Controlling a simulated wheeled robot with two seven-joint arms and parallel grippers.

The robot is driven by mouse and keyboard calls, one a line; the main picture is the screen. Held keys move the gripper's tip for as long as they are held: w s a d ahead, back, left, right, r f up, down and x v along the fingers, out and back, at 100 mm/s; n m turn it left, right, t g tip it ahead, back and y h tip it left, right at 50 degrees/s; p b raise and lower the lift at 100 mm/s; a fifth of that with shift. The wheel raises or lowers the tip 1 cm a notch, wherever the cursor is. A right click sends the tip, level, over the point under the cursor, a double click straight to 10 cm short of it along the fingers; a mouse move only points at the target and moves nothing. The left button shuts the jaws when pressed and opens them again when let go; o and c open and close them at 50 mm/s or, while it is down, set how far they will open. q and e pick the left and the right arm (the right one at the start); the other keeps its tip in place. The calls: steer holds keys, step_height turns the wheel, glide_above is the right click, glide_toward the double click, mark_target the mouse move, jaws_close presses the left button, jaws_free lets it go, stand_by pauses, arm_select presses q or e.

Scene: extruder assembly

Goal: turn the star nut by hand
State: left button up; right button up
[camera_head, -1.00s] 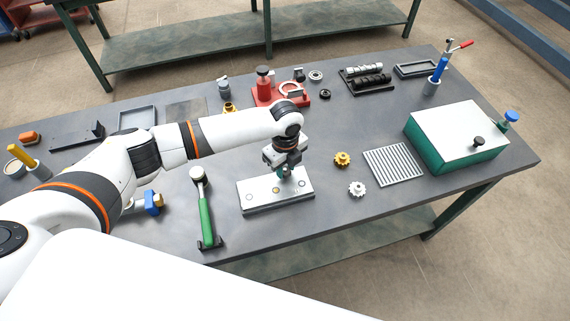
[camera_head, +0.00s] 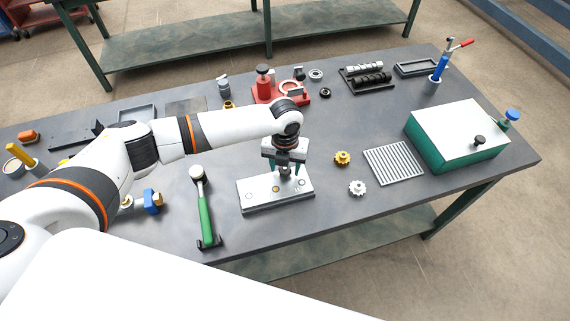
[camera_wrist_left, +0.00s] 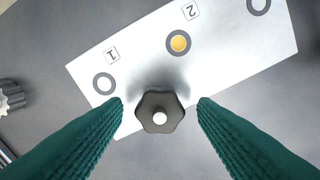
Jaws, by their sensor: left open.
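The dark grey star nut (camera_wrist_left: 160,112) has a lobed rim and a pale round centre. In the wrist view it lies between the two green ribbed fingers of my left gripper (camera_wrist_left: 160,102), with a clear gap on each side. In the head view my left gripper (camera_head: 284,168) points down over the white plate (camera_head: 252,203), fingers apart. The nut is small and partly hidden there. The plate carries ringed spots; labels 1 and 2 show in the wrist view, and spot 2 has a yellow centre (camera_wrist_left: 179,43). My right gripper is not in view.
A green-handled tool (camera_head: 206,218) lies left of the plate. A yellow gear (camera_head: 342,158), a white gear (camera_head: 357,188) and a ribbed grey pad (camera_head: 393,163) lie right of it. A red fixture (camera_head: 265,92) stands behind. A green box (camera_head: 425,144) stands far right.

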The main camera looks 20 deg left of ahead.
arm_select(q)
steer(key=shift+r+p, duration=2.9)
steer(key=shift+r, duration=0.2)
steer(key=shift+f, duration=0.1)
steer(key=shift+r+b, duration=0.4)
steer(key=shift+r, duration=0.1)
step_height(320, 180, up, 11)
steer(key=b, duration=0.3)
steer(key=shift+s, duration=0.1)
